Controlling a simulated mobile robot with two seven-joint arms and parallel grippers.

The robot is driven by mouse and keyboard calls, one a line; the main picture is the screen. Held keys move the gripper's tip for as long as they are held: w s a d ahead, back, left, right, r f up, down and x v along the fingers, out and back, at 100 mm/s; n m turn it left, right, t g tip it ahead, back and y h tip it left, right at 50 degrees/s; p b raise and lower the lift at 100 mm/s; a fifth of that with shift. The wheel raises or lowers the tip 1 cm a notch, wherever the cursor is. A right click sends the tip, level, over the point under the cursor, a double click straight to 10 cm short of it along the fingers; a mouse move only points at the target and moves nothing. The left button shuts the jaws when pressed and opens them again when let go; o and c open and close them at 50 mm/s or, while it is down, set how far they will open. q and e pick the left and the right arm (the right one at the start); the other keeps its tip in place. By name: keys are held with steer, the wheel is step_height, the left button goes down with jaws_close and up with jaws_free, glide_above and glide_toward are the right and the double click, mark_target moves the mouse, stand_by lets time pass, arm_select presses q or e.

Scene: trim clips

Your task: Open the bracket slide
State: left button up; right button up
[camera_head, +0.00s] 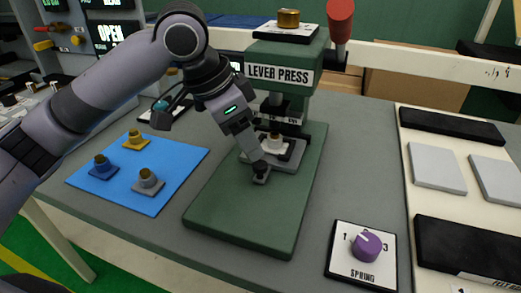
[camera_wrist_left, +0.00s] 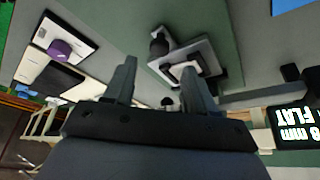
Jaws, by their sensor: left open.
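The green lever press (camera_head: 262,205) stands on the grey table. Its grey bracket slide (camera_head: 287,160) sits under the ram, with a pale part (camera_head: 275,143) on it. A dark knob (camera_head: 261,172) is at the slide's front; it also shows in the left wrist view (camera_wrist_left: 159,46). My left gripper (camera_head: 257,160) reaches down from the left, close to the knob. In the left wrist view its two fingers (camera_wrist_left: 160,65) are spread apart, with the knob just beyond the tips. Contact cannot be told. The gripper hides part of the slide. My right gripper is not in view.
A blue mat (camera_head: 180,155) with several small coloured pieces lies left of the press. A purple spring dial (camera_head: 366,245) is at front right. A white board (camera_head: 405,150) with black strips and grey pads lies at right. The red lever (camera_head: 340,20) rises above the press.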

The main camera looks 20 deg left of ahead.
mark_target(259, 164)
arm_select(q)
steer(key=x, duration=0.6)
steer(key=shift+b, duration=0.3)
steer(key=shift+s, duration=0.1)
jaws_close()
